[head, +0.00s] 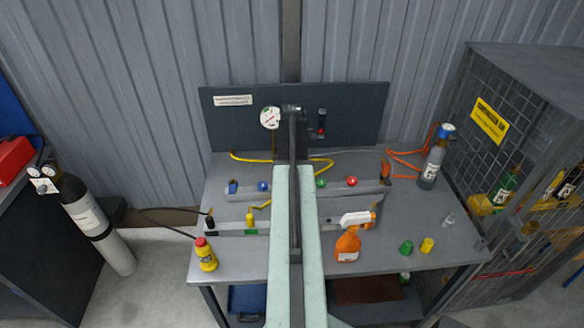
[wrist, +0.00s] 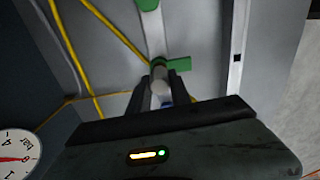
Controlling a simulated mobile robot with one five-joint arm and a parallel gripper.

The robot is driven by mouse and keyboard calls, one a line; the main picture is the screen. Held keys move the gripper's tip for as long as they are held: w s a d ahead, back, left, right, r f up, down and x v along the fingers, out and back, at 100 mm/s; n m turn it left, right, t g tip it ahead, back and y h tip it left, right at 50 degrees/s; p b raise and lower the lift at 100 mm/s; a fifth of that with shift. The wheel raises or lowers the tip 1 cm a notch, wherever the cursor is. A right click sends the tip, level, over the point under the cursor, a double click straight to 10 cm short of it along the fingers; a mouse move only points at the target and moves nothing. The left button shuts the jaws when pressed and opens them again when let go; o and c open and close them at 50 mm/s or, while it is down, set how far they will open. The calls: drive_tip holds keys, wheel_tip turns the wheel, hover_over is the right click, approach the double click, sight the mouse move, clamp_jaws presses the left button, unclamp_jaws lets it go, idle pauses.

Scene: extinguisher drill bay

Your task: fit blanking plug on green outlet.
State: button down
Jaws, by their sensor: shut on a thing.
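In the wrist view my gripper (wrist: 160,84) is shut on a pale grey cylindrical piece, which looks like the blanking plug (wrist: 160,87). A green lever (wrist: 179,65) and a short grey stub, which look like the green outlet, lie just beyond the fingertips. The plug lines up closely with the stub; I cannot tell whether they touch. Another green part (wrist: 148,5) is at the top edge. In the head view a green knob (head: 320,183) shows on the bench rail, right of my arm. My arm hides the gripper and plug there.
The bench (head: 390,265) holds an orange spray bottle (head: 348,243), a yellow bottle (head: 206,254), green (head: 405,247) and yellow (head: 427,245) caps, and a grey cylinder (head: 432,165). A gauge (head: 270,118) is on the back panel. Yellow hoses cross near the rail. A mesh cage (head: 510,150) stands right.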

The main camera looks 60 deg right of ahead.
drive_tip(key=shift+f+b, duration=0.7)
drive_tip(key=shift+f, duration=0.05)
drive_tip(key=c, duration=1.1)
unclamp_jaws()
drive_tip(key=shift+r, duration=0.1)
wheel_tip(320, 180, up, 8)
drive_tip(key=p, duration=0.8)
drive_tip(key=shift+w, duration=0.1)
